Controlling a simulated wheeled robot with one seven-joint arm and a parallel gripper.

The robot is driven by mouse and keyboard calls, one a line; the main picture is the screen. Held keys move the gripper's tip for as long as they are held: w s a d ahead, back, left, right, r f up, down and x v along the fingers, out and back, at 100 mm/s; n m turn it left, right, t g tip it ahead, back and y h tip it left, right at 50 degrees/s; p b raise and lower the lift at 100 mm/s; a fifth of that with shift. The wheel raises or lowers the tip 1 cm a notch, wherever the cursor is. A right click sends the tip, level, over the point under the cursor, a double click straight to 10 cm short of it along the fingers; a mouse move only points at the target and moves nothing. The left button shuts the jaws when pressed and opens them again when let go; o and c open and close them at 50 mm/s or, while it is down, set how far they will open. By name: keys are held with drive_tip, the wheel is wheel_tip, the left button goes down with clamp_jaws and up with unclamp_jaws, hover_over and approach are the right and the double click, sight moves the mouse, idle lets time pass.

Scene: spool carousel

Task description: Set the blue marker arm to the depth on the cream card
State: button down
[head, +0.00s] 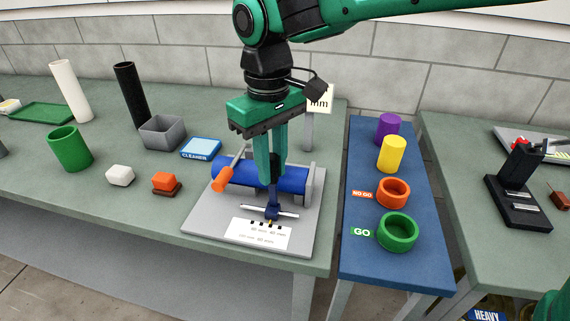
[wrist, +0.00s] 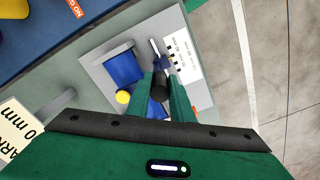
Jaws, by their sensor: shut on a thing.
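The blue marker arm (head: 272,212) sits at the front of a grey fixture plate (head: 205,222), on a thin metal rail before a blue cylinder (head: 293,178). My gripper (head: 270,184) points down and is shut on the marker arm's upper part. In the wrist view the fingers (wrist: 161,92) close around a dark round grip. A white scale (head: 280,238) with black marks lies under the marker's yellow tip. The cream card (head: 321,99) stands behind, partly covered by my arm; "mm" shows. In the wrist view the card (wrist: 14,128) is cut off, showing "0 mm"; the full number is hidden.
A blue cleaner box (head: 200,148), grey bin (head: 162,132) and green cup (head: 70,148) stand left. Orange (head: 394,193) and green (head: 398,231) rings sit on the blue table right.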

drive_tip(key=a, duration=0.4)
drive_tip(key=shift+w+r, duration=0.1)
drive_tip(key=shift+w, duration=0.25)
drive_tip(key=shift+a, duration=0.1)
drive_tip(key=c, duration=1.6)
unclamp_jaws()
drive_tip(key=shift+o, duration=0.2)
wheel_tip(320, 180, up, 11)
drive_tip(key=shift+f, duration=0.2)
